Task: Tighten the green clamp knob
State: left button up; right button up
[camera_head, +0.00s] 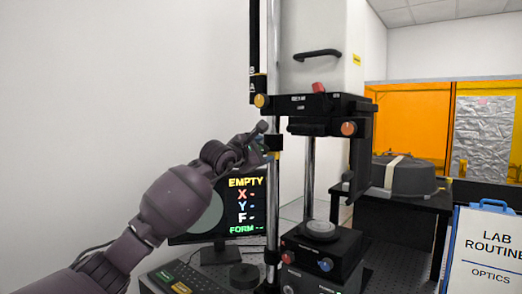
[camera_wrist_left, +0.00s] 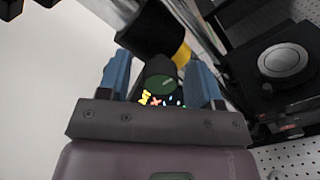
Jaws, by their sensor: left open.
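A dark round knob with a green end face (camera_wrist_left: 163,84) shows in the left wrist view. It sits between the two blue fingers of my left gripper (camera_wrist_left: 158,66), with visible gaps on both sides. The gripper is open and does not visibly press on the knob. In the head view my left gripper (camera_head: 263,134) is beside the black clamp block (camera_head: 273,143) on the chrome column, and the green knob is hidden there. My right gripper is in neither view.
The upper black head (camera_head: 318,104) carries yellow (camera_head: 260,101), orange (camera_head: 348,128) and red (camera_head: 318,88) knobs. Below stands a base with a round stage (camera_head: 320,228).

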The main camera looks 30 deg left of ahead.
pick_arm(q)
jog(key=shift+c, duration=1.1)
jog(key=c, duration=0.7)
